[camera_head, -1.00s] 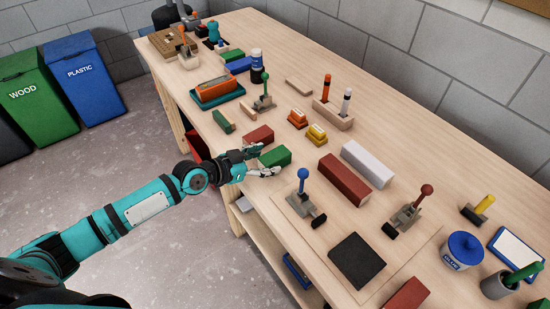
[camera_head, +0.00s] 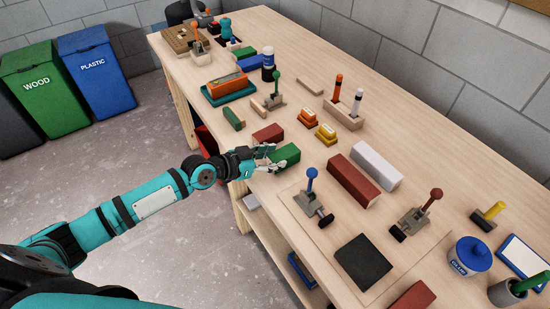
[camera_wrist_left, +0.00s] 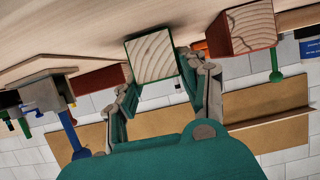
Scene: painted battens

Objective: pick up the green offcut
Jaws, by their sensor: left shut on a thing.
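The green offcut (camera_head: 287,154) is a short block with green painted sides, near the front edge of the workbench. In the left wrist view its bare wood-grain end (camera_wrist_left: 152,57) faces the camera. My left gripper (camera_head: 267,157) reaches in from the left and is shut on the offcut. In the left wrist view the fingers (camera_wrist_left: 160,85) lie on either side of it. I cannot tell whether the offcut touches the bench top. My right gripper is not in view.
A dark red block (camera_head: 268,133) lies just behind the gripper. A long red-brown batten (camera_head: 352,180) and a white batten (camera_head: 376,165) lie to the right. A blue-handled clamp (camera_head: 312,192) stands nearer on the bench (camera_head: 270,205). Yellow (camera_head: 325,134) and orange (camera_head: 307,118) pieces sit behind.

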